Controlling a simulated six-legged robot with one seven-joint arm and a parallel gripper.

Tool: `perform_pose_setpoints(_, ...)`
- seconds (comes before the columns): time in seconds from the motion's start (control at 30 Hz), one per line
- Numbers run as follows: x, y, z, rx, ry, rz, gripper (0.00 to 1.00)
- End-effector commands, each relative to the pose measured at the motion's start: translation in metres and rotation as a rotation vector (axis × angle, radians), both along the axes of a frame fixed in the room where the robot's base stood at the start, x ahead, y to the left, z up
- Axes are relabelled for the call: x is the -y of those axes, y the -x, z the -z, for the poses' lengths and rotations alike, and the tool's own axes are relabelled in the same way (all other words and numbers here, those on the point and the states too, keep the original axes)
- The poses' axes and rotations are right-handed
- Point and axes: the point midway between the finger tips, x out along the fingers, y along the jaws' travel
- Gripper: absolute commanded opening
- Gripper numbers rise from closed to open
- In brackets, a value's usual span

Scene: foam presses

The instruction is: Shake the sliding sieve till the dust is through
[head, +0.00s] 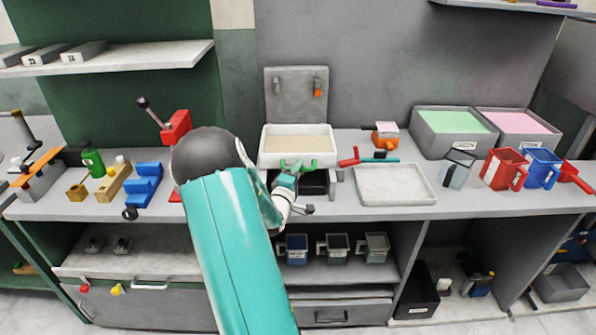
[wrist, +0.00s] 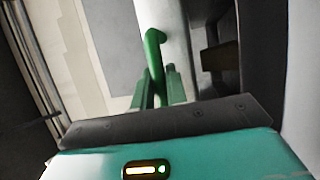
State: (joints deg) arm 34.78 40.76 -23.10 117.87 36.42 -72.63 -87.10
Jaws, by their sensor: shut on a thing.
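The sliding sieve (head: 327,157) is a white-walled box with a flat beige layer inside. It stands at the back middle of the bench, below a grey upright plate. A green handle (head: 309,164) is on its front wall. My gripper (wrist: 160,88) is shut on this green handle, which shows as a bent bar (wrist: 154,45) in the wrist view. In the head view my arm hides part of the handle and the fingertips. A dark open box (head: 314,184) sits under the sieve's front, partly covered. I cannot tell how much dust has passed through.
An empty pale tray (head: 395,200) lies right of the sieve. A red press (head: 176,128) stands left, beside my arm. Grey bins with green (head: 450,145) and pink (head: 519,145) contents stand back right. Red (head: 498,172) and blue (head: 540,170) jugs stand near the right end.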

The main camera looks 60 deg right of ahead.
Motion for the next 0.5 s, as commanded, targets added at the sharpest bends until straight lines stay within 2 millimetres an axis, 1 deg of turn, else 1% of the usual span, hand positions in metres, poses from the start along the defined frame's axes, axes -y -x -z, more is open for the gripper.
perform_pose_setpoints(0.3,0.054,-0.026,0.0,0.0,0.002,0.002,0.0)
perform_pose_setpoints(0.4,0.065,-0.032,0.0,0.0,0.002,0.002,0.0)
perform_pose_setpoints(0.5,0.07,-0.034,0.0,-0.001,0.001,0.002,0.0)
